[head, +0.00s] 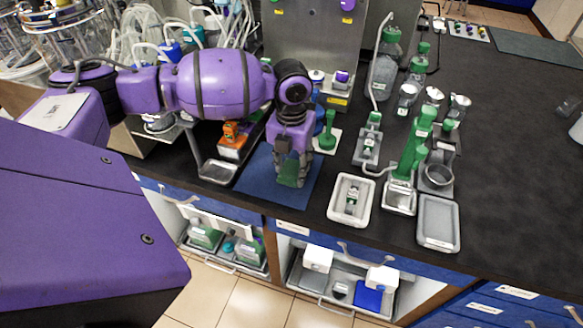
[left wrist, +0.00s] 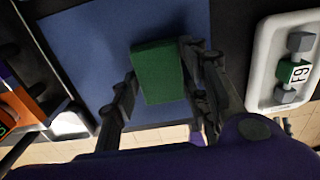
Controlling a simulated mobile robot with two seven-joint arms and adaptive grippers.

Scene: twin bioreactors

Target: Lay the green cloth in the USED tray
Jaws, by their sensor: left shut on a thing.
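The green cloth (left wrist: 158,75) is a folded block between the two fingers of my left gripper (left wrist: 160,62) in the left wrist view. My left gripper (head: 292,180) is shut on it above the blue mat (head: 255,182) in the head view, where the fingers partly hide the cloth. I cannot tell whether the cloth touches the mat. No USED label is readable. Candidate trays are an empty grey tray (head: 438,236) at the right front and a small grey tray (head: 217,174) left of the mat. My right gripper is not in view.
A white tray (head: 337,208) holding a small labelled part stands right of the mat. A tall green-handled tool (head: 413,150) stands beyond it. An orange device (head: 231,140) is left of the mat.

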